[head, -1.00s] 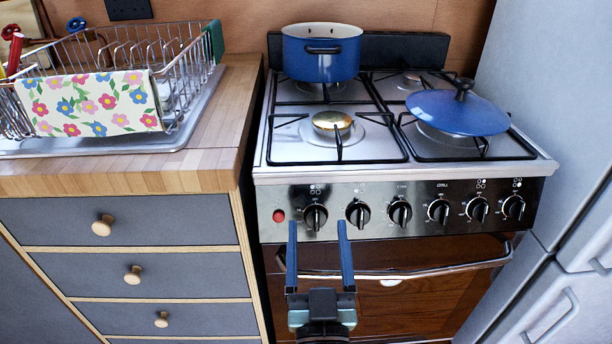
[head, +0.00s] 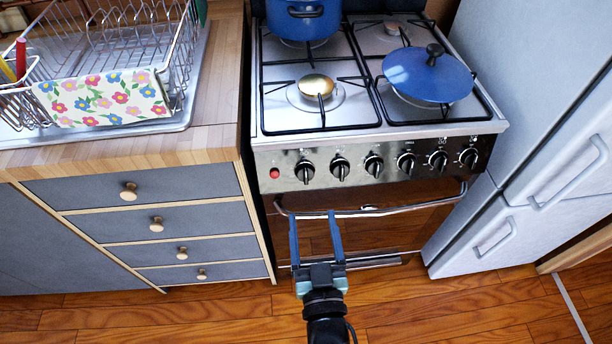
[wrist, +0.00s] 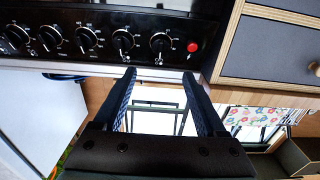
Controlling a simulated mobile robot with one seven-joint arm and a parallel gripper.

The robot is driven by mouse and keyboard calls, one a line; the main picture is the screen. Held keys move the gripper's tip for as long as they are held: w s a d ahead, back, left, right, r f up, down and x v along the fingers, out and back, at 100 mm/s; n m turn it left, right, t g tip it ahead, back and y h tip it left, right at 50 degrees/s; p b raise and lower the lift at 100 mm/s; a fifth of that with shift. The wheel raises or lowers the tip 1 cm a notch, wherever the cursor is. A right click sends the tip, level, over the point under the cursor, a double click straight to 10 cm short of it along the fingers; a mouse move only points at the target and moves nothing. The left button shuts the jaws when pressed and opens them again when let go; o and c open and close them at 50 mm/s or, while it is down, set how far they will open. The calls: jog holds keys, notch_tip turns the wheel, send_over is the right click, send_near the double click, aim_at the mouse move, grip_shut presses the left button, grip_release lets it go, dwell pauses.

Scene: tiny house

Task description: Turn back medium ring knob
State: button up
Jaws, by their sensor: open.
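A row of several black and silver knobs runs along the stove's front panel (head: 390,180). The leftmost knob (head: 304,172) is beside a red button (head: 275,173); the rightmost knob (head: 469,157) is nearest the fridge. The ring symbols are too small for me to tell which knob is the back medium ring's. My gripper (head: 313,213) is open and empty, apart from the knobs, appearing below the left part of the panel. The wrist view is upside down: the gripper (wrist: 160,74) appears under the panel's button end, with the leftmost knob (wrist: 160,43) near its fingertips.
A silver oven handle (head: 375,211) crosses below the knobs. A blue pot (head: 303,20) and a blue lid (head: 428,75) are on the hob. A drawer unit (head: 150,190) is on the left, a fridge (head: 540,110) on the right. Floor (head: 450,310) shows in front.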

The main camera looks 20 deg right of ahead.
aim_at(306, 176)
jog(key=x, duration=1)
grip_shut()
